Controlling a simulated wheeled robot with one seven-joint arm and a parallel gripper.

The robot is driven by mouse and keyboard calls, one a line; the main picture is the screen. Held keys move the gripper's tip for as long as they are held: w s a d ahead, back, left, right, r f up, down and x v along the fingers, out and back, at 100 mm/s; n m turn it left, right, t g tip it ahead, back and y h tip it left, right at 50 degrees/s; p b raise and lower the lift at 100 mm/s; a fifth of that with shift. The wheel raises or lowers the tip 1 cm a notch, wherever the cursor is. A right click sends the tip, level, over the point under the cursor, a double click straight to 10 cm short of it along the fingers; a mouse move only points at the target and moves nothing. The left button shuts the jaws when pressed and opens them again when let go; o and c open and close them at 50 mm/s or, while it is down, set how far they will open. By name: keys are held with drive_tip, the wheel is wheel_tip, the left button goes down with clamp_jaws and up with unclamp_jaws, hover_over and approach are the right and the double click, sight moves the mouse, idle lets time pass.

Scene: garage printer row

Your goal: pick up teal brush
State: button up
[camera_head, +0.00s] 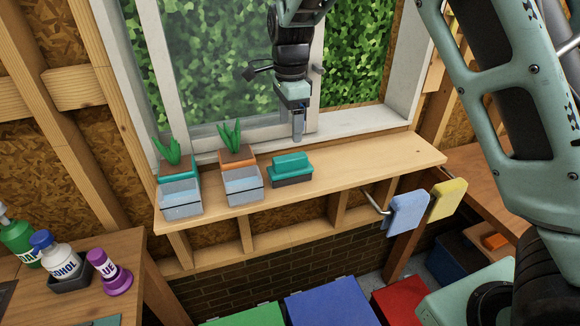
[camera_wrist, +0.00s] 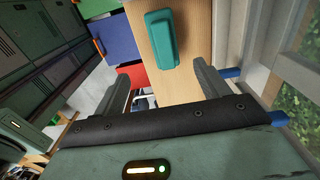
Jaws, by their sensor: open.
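The teal brush (camera_head: 291,166) lies on the wooden window shelf (camera_head: 370,162), to the right of two potted plants. It has a teal top and a dark lower part. In the wrist view the brush (camera_wrist: 162,39) lies beyond the fingertips, between their lines and nearer the middle of the picture. My gripper (camera_head: 297,135) hangs above the shelf, behind and slightly right of the brush, apart from it. In the wrist view my gripper (camera_wrist: 165,80) shows its two fingers spread wide with nothing between them.
Blue (camera_head: 407,214) and yellow (camera_head: 447,199) cloths hang at the shelf's front. The window frame (camera_head: 365,122) rises behind. The shelf's right part is clear.

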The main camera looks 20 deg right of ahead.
sight(290, 157)
wheel_tip(290, 157, down, 8)
drive_tip(key=shift+r+p, duration=0.15)
drive_tip(key=shift+p, duration=0.95)
drive_tip(key=shift+w+d+f+p, duration=0.1)
drive_tip(key=shift+w+f+p, duration=0.1)
drive_tip(key=shift+f+p, duration=0.85)
drive_tip(key=shift+w+d+f+p, duration=0.15)
drive_tip(key=shift+f+p, duration=0.3)
drive_tip(key=shift+f, duration=1.15)
drive_tip(key=shift+a, duration=0.15)
drive_tip(key=c, duration=1.2)
drive_tip(key=shift+w+r, duration=0.1)
drive_tip(key=shift+r, duration=0.05)
